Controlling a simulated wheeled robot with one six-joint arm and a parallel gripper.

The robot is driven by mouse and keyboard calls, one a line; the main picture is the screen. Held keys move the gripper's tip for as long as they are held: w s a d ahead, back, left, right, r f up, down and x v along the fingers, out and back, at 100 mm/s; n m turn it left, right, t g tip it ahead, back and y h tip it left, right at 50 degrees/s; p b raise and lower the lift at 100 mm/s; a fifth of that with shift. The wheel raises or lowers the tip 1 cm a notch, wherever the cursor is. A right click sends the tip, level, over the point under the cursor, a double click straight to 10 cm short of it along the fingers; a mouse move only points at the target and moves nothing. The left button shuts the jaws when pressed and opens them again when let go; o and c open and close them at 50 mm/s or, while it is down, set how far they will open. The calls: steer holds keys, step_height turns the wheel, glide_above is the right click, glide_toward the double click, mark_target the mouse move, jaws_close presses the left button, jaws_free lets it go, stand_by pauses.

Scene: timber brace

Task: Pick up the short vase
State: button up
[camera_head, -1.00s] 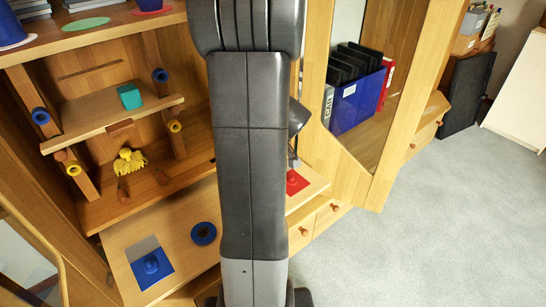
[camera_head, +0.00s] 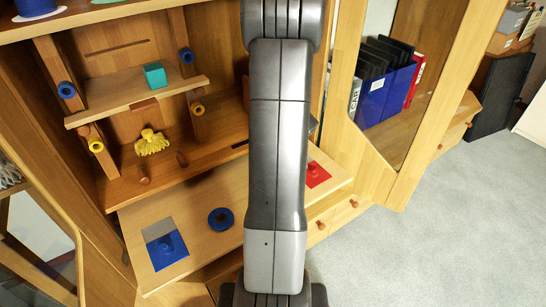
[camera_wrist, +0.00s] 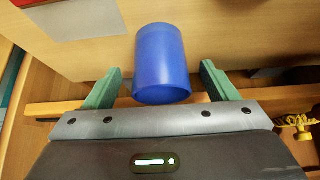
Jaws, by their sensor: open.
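A plain blue cylinder, which looks like the short vase (camera_wrist: 162,62), is in the middle of the wrist view. My gripper (camera_wrist: 158,78) is open, with one green finger on each side of it. Gaps show between the vase and both fingers, so it is not gripped. Whether the fingers are level with its body in depth is hard to tell.
Another blue object (camera_head: 35,7) stands on the top shelf.

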steer(key=x, duration=0.2)
steer(key=shift+w+a+f, duration=0.15)
steer(key=shift+f, duration=0.15)
steer(key=shift+c, duration=0.4)
steer(key=c, duration=1.1)
steer(key=shift+r, duration=0.35)
